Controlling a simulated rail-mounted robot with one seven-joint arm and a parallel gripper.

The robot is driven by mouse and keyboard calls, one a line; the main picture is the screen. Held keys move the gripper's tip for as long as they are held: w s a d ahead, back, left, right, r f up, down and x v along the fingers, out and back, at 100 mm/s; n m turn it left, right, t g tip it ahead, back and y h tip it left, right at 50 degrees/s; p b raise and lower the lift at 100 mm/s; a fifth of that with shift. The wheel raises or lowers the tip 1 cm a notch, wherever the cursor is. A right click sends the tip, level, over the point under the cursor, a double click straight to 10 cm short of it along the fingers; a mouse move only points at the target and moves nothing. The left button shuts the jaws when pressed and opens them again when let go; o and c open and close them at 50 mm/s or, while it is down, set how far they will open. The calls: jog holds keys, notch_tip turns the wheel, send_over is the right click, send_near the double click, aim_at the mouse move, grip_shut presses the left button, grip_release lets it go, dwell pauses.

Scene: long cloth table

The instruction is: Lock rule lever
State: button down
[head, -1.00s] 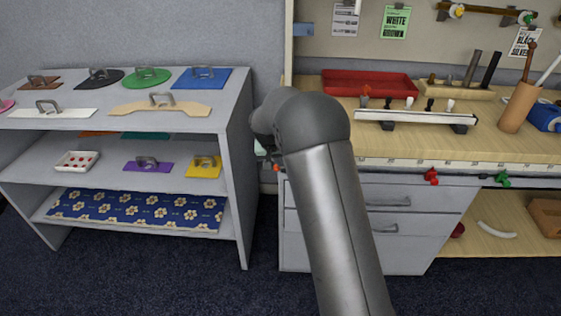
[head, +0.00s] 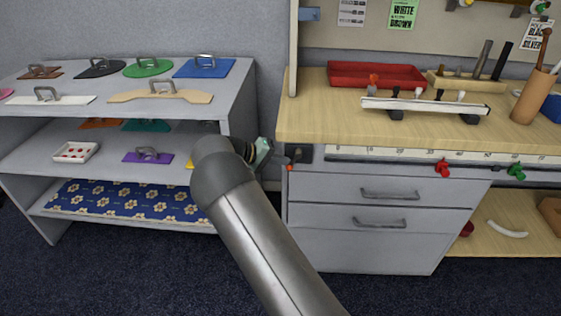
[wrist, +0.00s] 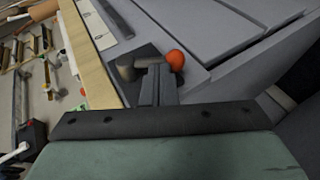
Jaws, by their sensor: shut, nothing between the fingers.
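The rule lever (wrist: 128,68) is a short grey arm with an orange-red ball knob (wrist: 175,60), on a dark mount at the bench's front edge. In the head view the small orange knob (head: 290,167) sits at the left end of the long rule (head: 390,155). My gripper (wrist: 158,80) is shut and empty, its fingertips right beside the lever and just below the knob in the wrist view. I cannot tell whether they touch it. In the head view my gripper (head: 266,152) is left of the bench corner, partly hidden by my arm.
The wooden bench top (head: 320,118) holds a red tray (head: 375,75) and a rack of small levers (head: 425,106). Red (head: 442,168) and green (head: 516,172) clamps sit on the front edge. Grey drawers (head: 380,205) are below. A grey shelf (head: 240,110) with handled boards stands left, close to my arm.

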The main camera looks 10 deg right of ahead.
jog(key=shift+s+d+f+n+h+b, duration=0.1)
jog(key=shift+d+f+n+h+b, duration=0.15)
jog(key=shift+f+h+b, duration=0.45)
jog(key=shift+s+d+f+n+h+b, duration=0.1)
jog(key=shift+d+n+h+b, duration=0.2)
jog(key=shift+h, duration=0.65)
jog(key=shift+d+f+n+h+b, duration=0.1)
jog(key=shift+f+n+h+b, duration=0.2)
jog(key=shift+h+b, duration=0.45)
jog(key=shift+a+f, duration=0.1)
jog(key=shift+a, duration=0.3)
jog(key=a, duration=1.3)
jog(key=shift+s+r, duration=0.4)
jog(key=shift+s, duration=0.05)
jog(key=shift+r, duration=0.1)
